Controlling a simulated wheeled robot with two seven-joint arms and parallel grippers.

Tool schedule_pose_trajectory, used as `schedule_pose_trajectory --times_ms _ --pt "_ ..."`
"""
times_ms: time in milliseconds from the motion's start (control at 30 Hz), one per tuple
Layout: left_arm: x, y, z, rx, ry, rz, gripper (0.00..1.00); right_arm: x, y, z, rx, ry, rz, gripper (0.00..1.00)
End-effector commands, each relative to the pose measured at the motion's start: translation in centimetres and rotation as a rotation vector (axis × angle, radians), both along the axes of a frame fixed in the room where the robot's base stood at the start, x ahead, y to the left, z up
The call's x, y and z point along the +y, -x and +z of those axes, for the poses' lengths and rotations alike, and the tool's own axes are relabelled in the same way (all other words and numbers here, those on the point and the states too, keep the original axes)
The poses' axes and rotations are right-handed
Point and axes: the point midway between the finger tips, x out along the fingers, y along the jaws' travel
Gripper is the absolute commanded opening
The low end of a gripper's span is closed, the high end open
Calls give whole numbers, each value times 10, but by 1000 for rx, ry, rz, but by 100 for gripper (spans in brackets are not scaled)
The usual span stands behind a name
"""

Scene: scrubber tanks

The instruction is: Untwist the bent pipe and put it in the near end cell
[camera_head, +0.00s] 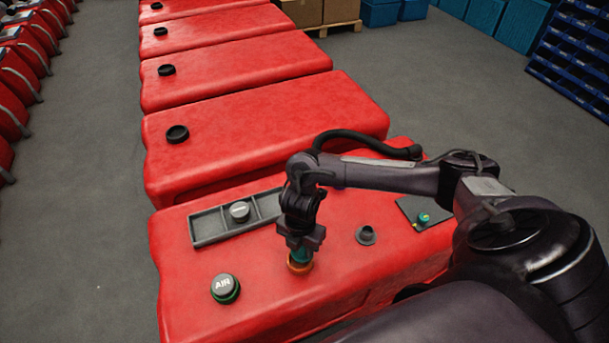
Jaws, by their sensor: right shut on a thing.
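My right gripper (301,243) points down over the nearest red tank (265,300). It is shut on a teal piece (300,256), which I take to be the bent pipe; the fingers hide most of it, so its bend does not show. The teal piece stands at an orange ring (299,267) on the tank top; I cannot tell whether it is still seated there. A grey tray (208,241) with cells lies behind and left of the gripper. A grey cap (240,211) sits in its middle cell. The left end cell looks empty; my arm partly covers the right end.
A dark open fitting (366,235) is to the right. Beyond it, a dark mat (408,208) carries a small teal and yellow part (424,218). More red tanks (265,135) stand behind.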

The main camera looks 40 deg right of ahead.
Motion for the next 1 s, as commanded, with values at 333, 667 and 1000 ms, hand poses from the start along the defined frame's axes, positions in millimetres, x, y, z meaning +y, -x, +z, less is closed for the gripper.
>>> schedule_pose_trajectory --times_ms 333,667,1000 --pt "0 0 21 0 0 0 36 2 -1 21 -1 -4 1 0" --pt "0 0 37 0 0 0 36 2 -1 38 -2 -4 2 0" --pt "0 0 37 0 0 0 36 2 -1 38 -2 -4 2 0"
